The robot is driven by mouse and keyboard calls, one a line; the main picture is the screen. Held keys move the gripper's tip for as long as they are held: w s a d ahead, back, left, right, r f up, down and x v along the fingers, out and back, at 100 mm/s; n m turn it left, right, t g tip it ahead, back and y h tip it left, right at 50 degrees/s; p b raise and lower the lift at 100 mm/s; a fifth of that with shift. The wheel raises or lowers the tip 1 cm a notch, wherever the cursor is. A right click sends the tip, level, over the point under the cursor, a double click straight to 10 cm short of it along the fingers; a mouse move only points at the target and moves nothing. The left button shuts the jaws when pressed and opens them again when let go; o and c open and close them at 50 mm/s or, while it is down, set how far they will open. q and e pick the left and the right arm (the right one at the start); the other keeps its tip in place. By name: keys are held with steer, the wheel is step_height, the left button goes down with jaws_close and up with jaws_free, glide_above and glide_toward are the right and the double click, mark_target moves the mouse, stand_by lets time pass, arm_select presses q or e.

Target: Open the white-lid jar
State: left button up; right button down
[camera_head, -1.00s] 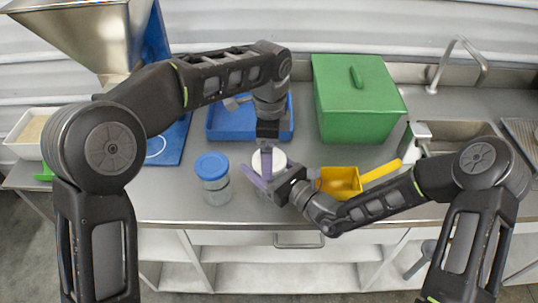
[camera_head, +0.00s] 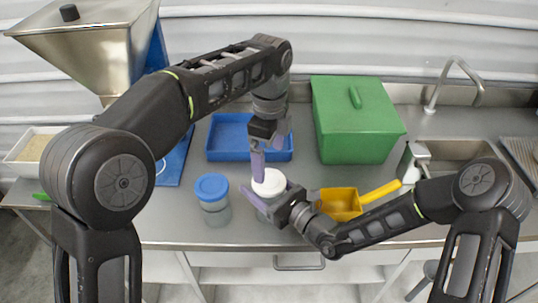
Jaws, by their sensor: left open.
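The white-lid jar (camera_head: 268,183) stands upright on the steel counter, with its white lid facing up. My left gripper (camera_head: 268,153) points down just above and behind the lid. Its purple fingers are apart, with one in front of the lid's far edge, and nothing is held between them. My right gripper (camera_head: 276,196) comes in low from the right. Its purple fingers lie on either side of the jar's body below the lid and look closed on it. Most of the jar's body is hidden by these fingers.
A blue-lid jar (camera_head: 213,198) stands close on the left. A yellow scoop (camera_head: 340,203) lies on the right. Behind are a blue tray (camera_head: 228,137) and a green lidded box (camera_head: 355,125). A metal hopper (camera_head: 90,40) is at left, a sink (camera_head: 462,150) at right.

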mark_target(269, 180)
arm_select(q)
steer(key=shift+f, duration=0.2)
steer(key=shift+f, duration=3.85)
steer(key=c, duration=1.5)
steer(key=shift+o, duration=0.2)
steer(key=n, duration=0.3)
steer(key=o, duration=1.5)
